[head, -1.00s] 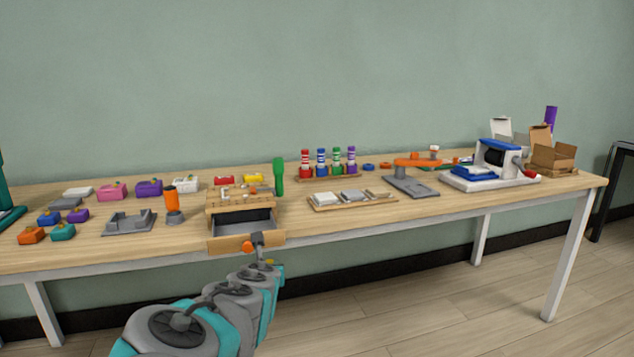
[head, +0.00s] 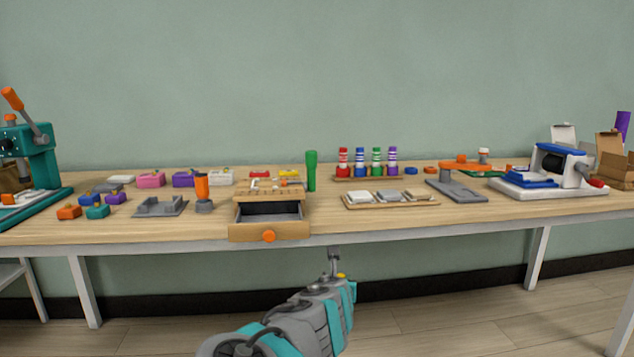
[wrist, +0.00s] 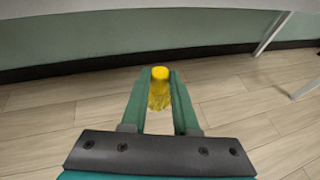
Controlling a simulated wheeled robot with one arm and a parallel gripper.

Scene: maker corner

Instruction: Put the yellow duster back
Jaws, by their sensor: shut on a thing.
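My gripper (wrist: 160,80) is shut on the yellow duster (wrist: 160,98). In the wrist view the duster's rounded yellow end and its frayed-looking part show between the two green fingers, with floor behind. In the head view only a small yellow bit (head: 341,276) shows by the end of my arm, below the table's front edge and right of the open drawer (head: 268,231). Most of the duster is hidden there by my arm. The drawer has an orange knob and a dark inside, and sits under a small wooden rack (head: 263,192).
A green upright cylinder (head: 311,170) stands right of the rack. A wooden tray (head: 391,202) with pale blocks lies further right. A teal press (head: 30,160) stands at the left end, a blue and white machine (head: 560,165) at the right. The floor before the table is clear.

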